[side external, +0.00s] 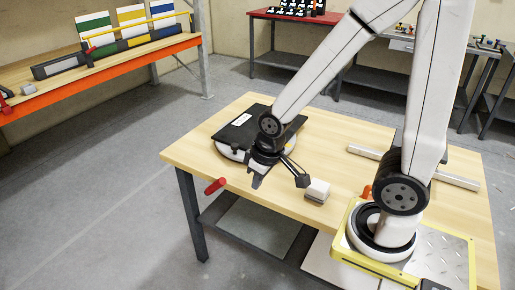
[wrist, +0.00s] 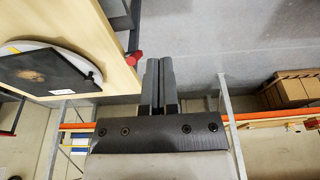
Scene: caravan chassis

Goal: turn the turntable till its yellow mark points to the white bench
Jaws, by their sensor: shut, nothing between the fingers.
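The turntable (side external: 228,153) is a white disc on the wooden table, with a flat black chassis plate (side external: 240,128) lying on top and covering most of it. In the wrist view, the white rim (wrist: 40,43) shows at the left, with a small yellow mark (wrist: 12,49) near the picture's left edge. My gripper (side external: 257,182) is by the table's front edge, in front of the turntable, and hides part of it. The wrist view shows my fingers (wrist: 160,82) shut and empty, apart from the disc. I cannot tell which thing is the white bench.
A red handle (side external: 215,186) sticks out at the table's front edge, close to my gripper. A small pale block (side external: 317,190) stands on the table to the right. An orange-edged shelf (side external: 125,73) with panels is at the back left. Open floor lies left of the table.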

